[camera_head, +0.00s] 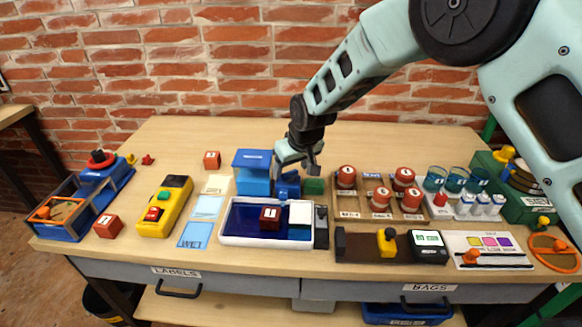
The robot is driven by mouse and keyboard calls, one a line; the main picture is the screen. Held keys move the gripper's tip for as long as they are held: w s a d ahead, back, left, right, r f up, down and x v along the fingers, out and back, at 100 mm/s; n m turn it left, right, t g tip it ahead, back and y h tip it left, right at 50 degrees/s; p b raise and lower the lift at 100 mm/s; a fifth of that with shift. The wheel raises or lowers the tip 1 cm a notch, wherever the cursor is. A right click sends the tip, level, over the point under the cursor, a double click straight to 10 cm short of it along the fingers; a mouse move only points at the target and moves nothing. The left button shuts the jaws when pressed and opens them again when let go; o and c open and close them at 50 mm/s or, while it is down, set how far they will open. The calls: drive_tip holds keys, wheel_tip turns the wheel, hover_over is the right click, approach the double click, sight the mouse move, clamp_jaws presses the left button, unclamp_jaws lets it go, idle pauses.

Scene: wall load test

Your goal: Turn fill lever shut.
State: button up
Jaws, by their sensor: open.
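My gripper (302,163) reaches down from the upper right over the back middle of the table. It is open, with nothing seen between its fingers. A blue stand (252,172) is just left of it. A smaller blue part (288,186) lies below the gripper, beside a green block (314,186). I cannot tell which part is the fill lever or how it is turned; the gripper partly covers this spot. I cannot tell whether the gripper touches the blue part.
In front is a white-rimmed blue tray (240,241) holding a red cube (270,217). A wooden rack (348,190) with red-capped pieces is to the right, then blue cups (455,180). A yellow device (165,206) is at left.

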drive_tip(key=shift+w+a+f, duration=0.15)
drive_tip(key=shift+w+f, duration=0.05)
drive_tip(key=shift+f, duration=0.45)
drive_tip(key=c, duration=1)
drive_tip(key=m+h, duration=0.1)
drive_tip(key=m, duration=0.2)
drive_tip(key=shift+a+t, duration=0.15)
drive_tip(key=shift+t, duration=0.25)
drive_tip(key=shift+m+h+p, duration=0.35)
drive_tip(key=shift+m+h, duration=0.35)
drive_tip(key=shift+m, duration=1.2)
